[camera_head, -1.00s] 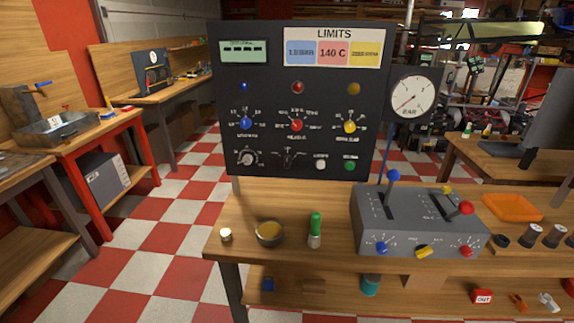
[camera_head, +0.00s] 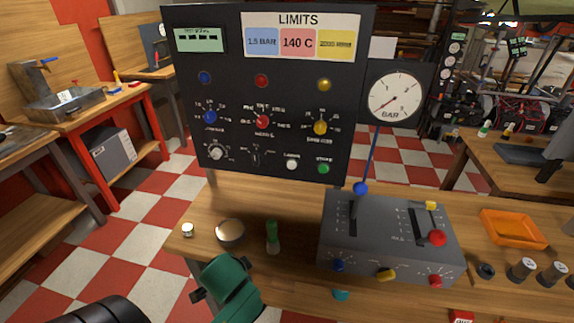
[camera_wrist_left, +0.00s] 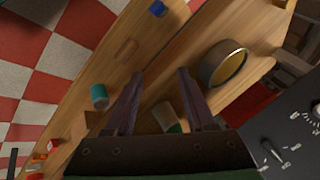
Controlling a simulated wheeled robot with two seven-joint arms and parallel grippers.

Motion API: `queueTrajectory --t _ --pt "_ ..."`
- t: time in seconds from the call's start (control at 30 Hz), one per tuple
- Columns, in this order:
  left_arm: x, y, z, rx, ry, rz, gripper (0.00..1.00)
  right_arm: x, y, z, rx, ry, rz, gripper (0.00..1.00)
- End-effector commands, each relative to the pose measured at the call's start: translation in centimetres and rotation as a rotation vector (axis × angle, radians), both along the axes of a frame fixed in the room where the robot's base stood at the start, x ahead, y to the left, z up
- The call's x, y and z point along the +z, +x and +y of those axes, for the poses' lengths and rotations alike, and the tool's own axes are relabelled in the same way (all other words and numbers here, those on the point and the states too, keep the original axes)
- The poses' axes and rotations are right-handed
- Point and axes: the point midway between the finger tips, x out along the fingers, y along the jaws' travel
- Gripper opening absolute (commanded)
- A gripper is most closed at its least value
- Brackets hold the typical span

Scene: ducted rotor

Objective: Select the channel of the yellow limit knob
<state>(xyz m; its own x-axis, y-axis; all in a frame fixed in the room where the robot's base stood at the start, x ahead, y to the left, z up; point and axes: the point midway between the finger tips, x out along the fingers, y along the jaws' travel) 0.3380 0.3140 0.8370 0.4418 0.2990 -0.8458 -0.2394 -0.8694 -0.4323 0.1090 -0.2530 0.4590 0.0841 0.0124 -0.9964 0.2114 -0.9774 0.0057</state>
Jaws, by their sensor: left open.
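The black LIMITS panel (camera_head: 185,100) stands at the back of the bench. Its yellow knob (camera_head: 320,127) is at the right of a row with a blue knob (camera_head: 210,117) and a red knob (camera_head: 263,121). Below are a small black selector knob (camera_head: 256,158), a silver knob (camera_head: 216,152), a white button (camera_head: 292,165) and a green button (camera_head: 324,168). The selector's pointing direction is too small to tell. My left gripper (camera_wrist_left: 160,74) is open and empty above the bench's front, apart from the panel. A black knob (camera_wrist_left: 271,150) shows beside it. My right gripper is out of view.
A grey lever box (camera_head: 385,255) is to the right. A pressure gauge (camera_head: 394,96) sits beside the panel. An orange tray (camera_head: 513,229) lies farther right.

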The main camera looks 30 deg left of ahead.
Motion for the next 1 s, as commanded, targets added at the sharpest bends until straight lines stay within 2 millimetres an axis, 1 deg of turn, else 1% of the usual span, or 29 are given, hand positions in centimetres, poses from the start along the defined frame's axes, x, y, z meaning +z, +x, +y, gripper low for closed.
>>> queueTrajectory --t 0.03,0.07,0.1,0.17,0.2,0.27,0.3,0.37,0.4,0.43,0.5,0.6,0.67,0.77,0.87,1.0 --pt "1.3 0.5 2.4 -0.040 0.129 -0.023 0.55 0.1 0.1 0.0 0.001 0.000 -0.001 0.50" --pt "2.1 1.0 3.7 -0.071 0.210 -0.037 0.55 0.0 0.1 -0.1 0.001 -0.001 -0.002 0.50" --pt "3.2 1.6 5.4 -0.117 0.324 -0.052 0.55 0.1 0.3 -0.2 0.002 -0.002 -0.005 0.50" --pt "5.2 2.6 7.5 -0.198 0.503 -0.065 0.55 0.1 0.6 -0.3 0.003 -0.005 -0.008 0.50" --pt "6.7 3.2 8.7 -0.259 0.631 -0.067 0.55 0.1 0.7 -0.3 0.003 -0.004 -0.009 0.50" --pt "9.1 4.3 10.1 -0.364 0.835 -0.057 0.55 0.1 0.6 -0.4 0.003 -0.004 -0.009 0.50" --pt "10.7 5.1 10.7 -0.444 0.982 -0.039 0.55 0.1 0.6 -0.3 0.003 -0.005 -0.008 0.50" --pt "12.9 6.2 11.0 -0.584 1.219 0.009 0.55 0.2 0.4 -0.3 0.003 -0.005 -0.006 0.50" --pt "14.2 7.1 10.8 -0.690 1.383 0.056 0.55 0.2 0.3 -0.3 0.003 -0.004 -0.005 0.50" --pt "14.9 7.7 10.5 -0.772 1.505 0.097 0.55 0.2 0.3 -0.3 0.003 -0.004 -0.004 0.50" --pt "15.6 8.9 9.5 -0.970 1.765 0.211 0.55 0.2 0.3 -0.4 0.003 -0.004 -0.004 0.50" --pt "15.1 9.9 8.3 -1.180 2.004 0.356 0.55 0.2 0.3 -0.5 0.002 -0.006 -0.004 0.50" --pt "14.9 10.2 8.0 -1.238 2.063 0.396 0.55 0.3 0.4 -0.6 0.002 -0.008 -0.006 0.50" --pt "14.9 11.1 8.2 -1.250 2.079 0.406 0.55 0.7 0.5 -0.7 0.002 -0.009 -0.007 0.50" --pt "15.2 12.8 8.8 -1.245 2.078 0.404 0.55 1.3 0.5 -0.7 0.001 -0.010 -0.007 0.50" --pt "15.3 16.1 10.0 -1.242 2.077 0.404 0.55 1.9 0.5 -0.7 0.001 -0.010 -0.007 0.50"
